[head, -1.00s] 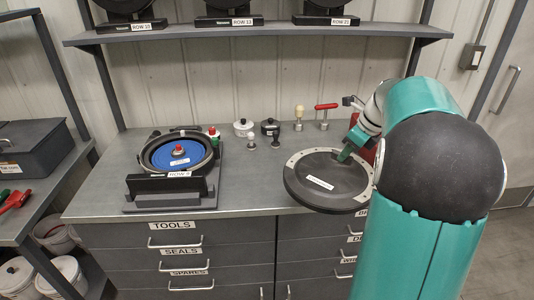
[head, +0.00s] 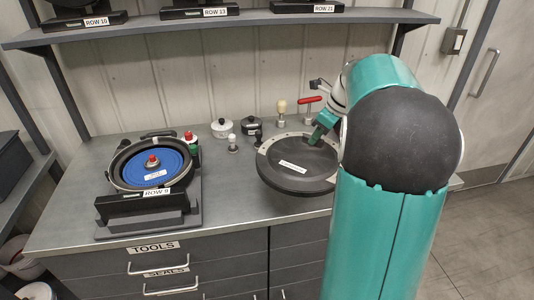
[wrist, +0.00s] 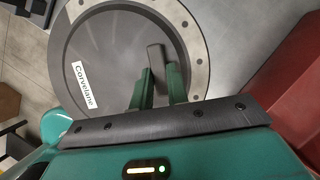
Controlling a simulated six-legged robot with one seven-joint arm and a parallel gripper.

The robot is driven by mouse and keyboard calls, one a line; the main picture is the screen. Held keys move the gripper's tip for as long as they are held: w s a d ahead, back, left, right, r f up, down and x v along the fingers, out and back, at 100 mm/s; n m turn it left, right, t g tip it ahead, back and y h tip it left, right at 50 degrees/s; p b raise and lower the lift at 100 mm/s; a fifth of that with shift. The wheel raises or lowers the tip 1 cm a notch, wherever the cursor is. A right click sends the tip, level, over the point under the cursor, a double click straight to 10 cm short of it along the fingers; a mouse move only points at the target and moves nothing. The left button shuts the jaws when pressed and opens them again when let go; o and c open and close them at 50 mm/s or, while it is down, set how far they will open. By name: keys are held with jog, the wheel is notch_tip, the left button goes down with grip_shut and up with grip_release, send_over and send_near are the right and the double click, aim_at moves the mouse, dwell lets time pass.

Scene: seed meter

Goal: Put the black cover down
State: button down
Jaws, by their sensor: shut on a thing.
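The round black cover (head: 284,172) has a pale rim ring with holes and a white label. It is over the right part of the bench, close to the front edge. My gripper (head: 318,135) is shut on the cover's raised black handle. In the wrist view, my gripper's two green fingers (wrist: 159,86) close around the handle, and the cover (wrist: 104,44) fills the upper middle. I cannot tell whether the cover's underside touches the bench top. The open seed meter (head: 112,178), labelled ROW 9, stands on the left of the bench with a blue disc (head: 170,170) inside.
Two small pots (head: 222,128), small fittings (head: 233,144) and a red-handled tool (head: 309,100) stand along the back of the bench. The bench top (head: 228,195) is bare between the meter and the cover. A shelf (head: 220,25) hangs above.

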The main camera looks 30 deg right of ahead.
jog(key=shift+s+d, duration=0.25)
jog(key=shift+d, duration=0.1)
jog(key=shift+w+d+f, duration=1)
jog(key=shift+d+f, duration=0.95)
jog(key=shift+f, duration=0.15)
jog(key=shift+w+d+f, duration=1.05)
jog(key=shift+d+f, duration=0.95)
jog(key=shift+f, duration=0.15)
jog(key=shift+w+d+f, duration=1)
jog(key=shift+d+f, duration=0.95)
jog(key=shift+f, duration=0.15)
jog(key=shift+f, duration=0.1)
jog(key=c, duration=1.4)
grip_release()
jog(key=shift+o, duration=0.2)
